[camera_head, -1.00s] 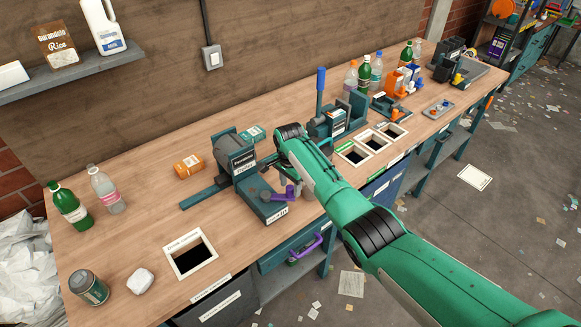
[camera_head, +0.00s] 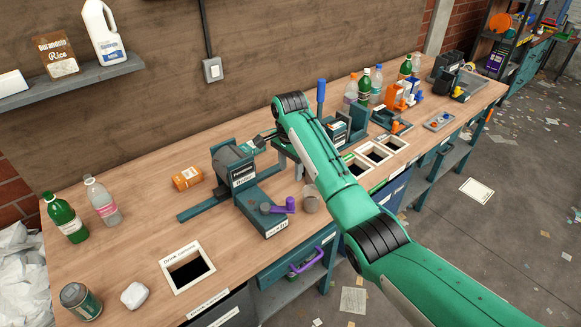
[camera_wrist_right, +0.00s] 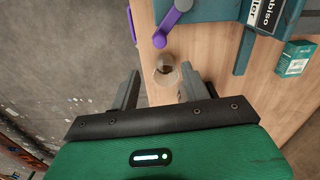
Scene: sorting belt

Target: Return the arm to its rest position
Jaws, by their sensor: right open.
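My right arm comes in from the lower right and bends over the bench. My left gripper is not in view.
The press with a purple handle (camera_head: 286,206) stands left of the arm. A teal box (camera_head: 250,147) and an orange box (camera_head: 187,178) lie behind it. Bottles (camera_head: 64,218) and a can (camera_head: 80,300) stand at left. Framed bench openings (camera_head: 372,152) lie right of the arm.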

